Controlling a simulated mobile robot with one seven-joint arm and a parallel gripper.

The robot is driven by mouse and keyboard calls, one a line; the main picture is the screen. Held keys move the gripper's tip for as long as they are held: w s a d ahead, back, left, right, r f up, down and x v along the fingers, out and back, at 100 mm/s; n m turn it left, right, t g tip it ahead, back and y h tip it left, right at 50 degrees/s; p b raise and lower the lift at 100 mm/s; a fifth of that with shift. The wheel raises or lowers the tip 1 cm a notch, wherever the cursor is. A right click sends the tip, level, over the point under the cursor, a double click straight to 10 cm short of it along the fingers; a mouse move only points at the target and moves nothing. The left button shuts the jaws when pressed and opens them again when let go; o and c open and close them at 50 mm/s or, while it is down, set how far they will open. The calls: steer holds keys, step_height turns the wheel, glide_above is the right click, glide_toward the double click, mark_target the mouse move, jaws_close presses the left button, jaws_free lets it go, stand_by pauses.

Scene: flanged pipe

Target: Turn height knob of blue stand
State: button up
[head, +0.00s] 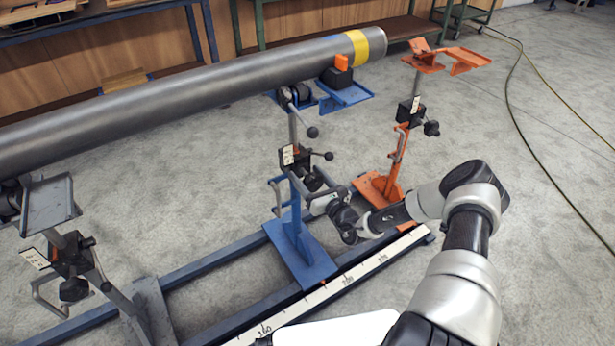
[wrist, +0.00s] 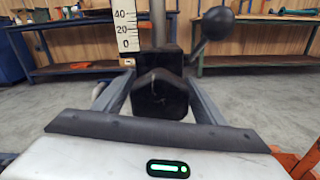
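The blue stand (head: 305,262) stands on the rail under the pipe's right part. Its black clamp block with a white scale and a ball-ended lever (head: 328,156) sits midway up the post. The black height knob (head: 312,182) is on that block, facing my arm. In the wrist view the knob (wrist: 160,98) is central, below the scale (wrist: 126,25) and ball lever (wrist: 217,23). My gripper (head: 325,192) is beside the knob. In the wrist view my gripper (wrist: 160,76) is open, one finger on each side of the knob; contact cannot be told.
The grey pipe (head: 200,95) with a yellow band lies above the stand. An orange stand (head: 385,185) is close on the right, a grey stand (head: 70,255) at the left. A ruler (head: 330,290) runs along the rail. Workbenches line the back wall.

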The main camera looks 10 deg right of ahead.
steer(key=c, duration=0.7)
steer(key=shift+c, duration=0.2)
steer(key=shift+p, duration=0.3)
steer(key=n+p, duration=0.3)
steer(key=shift+r+n, duration=0.15)
steer(key=shift+n, duration=0.25)
steer(key=n+p, duration=0.2)
steer(key=n, duration=0.1)
steer(key=shift+n, duration=0.4)
steer(key=n+p, duration=0.2)
steer(key=n, duration=0.4)
steer(key=n+p, duration=0.1)
steer(key=n, duration=0.1)
steer(key=n+p, duration=0.1)
steer(key=n, duration=0.1)
steer(key=shift+f, duration=0.25)
steer(key=shift+d+n, duration=0.1)
steer(key=shift+n, duration=0.2)
